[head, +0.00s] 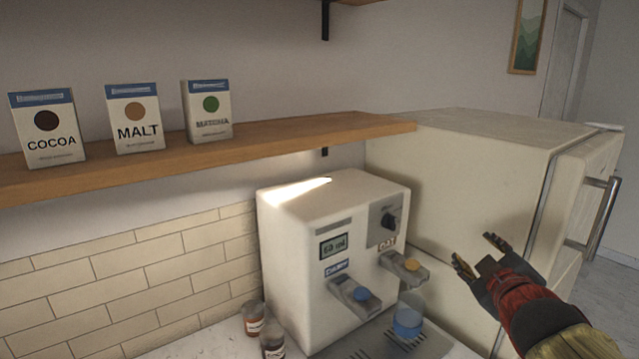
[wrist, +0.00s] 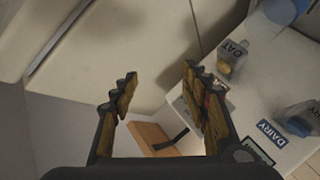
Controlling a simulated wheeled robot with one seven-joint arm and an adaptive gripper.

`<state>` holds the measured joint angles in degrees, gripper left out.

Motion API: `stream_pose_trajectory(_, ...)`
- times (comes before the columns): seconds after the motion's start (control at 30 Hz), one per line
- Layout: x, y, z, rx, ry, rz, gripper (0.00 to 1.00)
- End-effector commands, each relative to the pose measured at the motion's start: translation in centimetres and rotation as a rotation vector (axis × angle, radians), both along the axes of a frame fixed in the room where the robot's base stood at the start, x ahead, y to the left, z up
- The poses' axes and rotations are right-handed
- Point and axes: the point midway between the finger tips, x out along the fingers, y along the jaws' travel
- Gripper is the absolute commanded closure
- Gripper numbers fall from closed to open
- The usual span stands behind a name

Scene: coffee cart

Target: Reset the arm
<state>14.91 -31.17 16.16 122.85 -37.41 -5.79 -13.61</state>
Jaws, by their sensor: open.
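My gripper (head: 476,254) is at the right of the head view, in front of the fridge and to the right of the dispenser. Its two fingers are apart with nothing between them. In the wrist view the open fingers (wrist: 157,90) frame part of the pale fridge and a bit of the wooden shelf. My red and dark arm comes in from the lower right corner of the head view. The gripper appears apart from the dispenser and the glass.
A white dispenser (head: 290,230) has DAIRY (head: 355,294) and OAT (head: 404,266) spouts. A glass with blue (head: 408,316) stands below OAT on the drip tray (head: 385,345). Two small bottles (head: 272,345) stand left. A shelf (head: 250,143) holds three boxes. The fridge (head: 480,150) stands behind.

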Motion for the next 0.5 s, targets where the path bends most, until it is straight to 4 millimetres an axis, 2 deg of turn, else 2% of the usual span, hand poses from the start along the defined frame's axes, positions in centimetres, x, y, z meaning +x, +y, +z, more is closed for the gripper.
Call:
stream_pose_trajectory(0.17,-7.7,2.2,-5.5,0.305,0.203,-0.175,0.54)
stream_pose_trajectory(0.3,-14.8,5.7,-10.6,0.530,0.399,-0.278,0.54)
stream_pose_trajectory(0.4,-19.1,8.3,-13.4,0.646,0.525,-0.322,0.54)
stream_pose_trajectory(0.5,-22.4,10.3,-15.2,0.722,0.623,-0.348,0.54)
